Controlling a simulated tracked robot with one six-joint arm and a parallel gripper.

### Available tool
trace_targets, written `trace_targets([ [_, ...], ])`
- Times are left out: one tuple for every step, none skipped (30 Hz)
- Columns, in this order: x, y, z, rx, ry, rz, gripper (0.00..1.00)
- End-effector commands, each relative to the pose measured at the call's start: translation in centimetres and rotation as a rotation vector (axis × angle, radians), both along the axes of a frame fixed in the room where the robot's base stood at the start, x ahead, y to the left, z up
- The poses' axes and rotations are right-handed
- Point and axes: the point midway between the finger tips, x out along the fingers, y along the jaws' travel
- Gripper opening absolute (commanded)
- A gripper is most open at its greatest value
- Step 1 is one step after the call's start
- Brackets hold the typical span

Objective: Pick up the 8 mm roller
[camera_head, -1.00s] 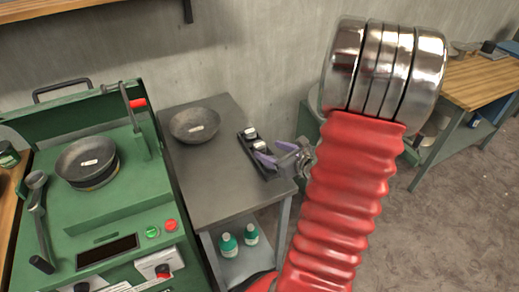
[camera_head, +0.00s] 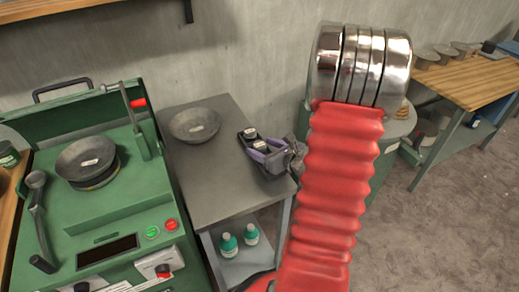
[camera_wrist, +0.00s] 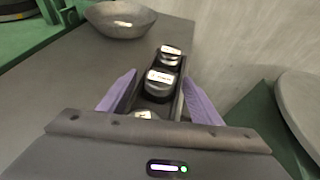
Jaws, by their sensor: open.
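A black rack (camera_wrist: 182,104) holds short dark metal rollers with pale labels in a row. In the wrist view I see a far roller (camera_wrist: 170,57), a middle roller (camera_wrist: 160,84) and part of a near one (camera_wrist: 146,115). The labels are too blurred to tell which is the 8 mm one. My gripper (camera_wrist: 160,86) is open, its purple fingers on either side of the rack, with the middle roller between their tips and nothing held. In the head view, the gripper (camera_head: 268,153) covers the rack's near end, and two rollers (camera_head: 249,134) show beyond it.
The rack stands on the right of a grey table (camera_head: 210,165), beside a grey bowl (camera_head: 195,125). A green machine (camera_head: 120,200) with another bowl (camera_head: 86,160) is at left. Two bottles (camera_head: 229,244) stand on the lower shelf. The table's front is clear.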

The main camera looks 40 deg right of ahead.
Motion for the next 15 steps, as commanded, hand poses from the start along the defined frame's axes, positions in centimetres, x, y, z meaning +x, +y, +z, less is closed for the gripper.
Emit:
trace_targets([
  [-0.01, 0.00, 0.00, 0.000, 0.000, 0.000, 0.59],
  [-0.01, 0.00, 0.00, 0.000, 0.000, 0.000, 0.59],
  [-0.01, 0.00, 0.00, 0.000, 0.000, 0.000, 0.59],
  [-0.02, 0.00, 0.01, 0.000, 0.000, 0.000, 0.59],
  [-0.02, 0.00, 0.01, 0.000, 0.000, 0.000, 0.57],
  [-0.02, 0.00, 0.01, 0.000, 0.000, 0.000, 0.54],
  [-0.02, 0.00, 0.01, 0.000, 0.000, 0.000, 0.52],
  [-0.02, 0.00, 0.01, 0.000, 0.000, 0.000, 0.50],
  [-0.02, 0.00, 0.01, 0.000, 0.000, 0.000, 0.47],
  [-0.02, 0.00, 0.01, 0.000, 0.000, 0.000, 0.45],
  [-0.02, 0.00, 0.01, 0.000, 0.000, 0.000, 0.43],
  [-0.02, 0.01, 0.01, 0.000, 0.000, 0.000, 0.40],
  [-0.02, 0.01, 0.01, 0.000, 0.000, 0.000, 0.38],
  [-0.02, 0.01, 0.01, 0.000, 0.000, 0.000, 0.36],
  [-0.02, 0.01, 0.01, 0.000, 0.000, 0.000, 0.33],
])
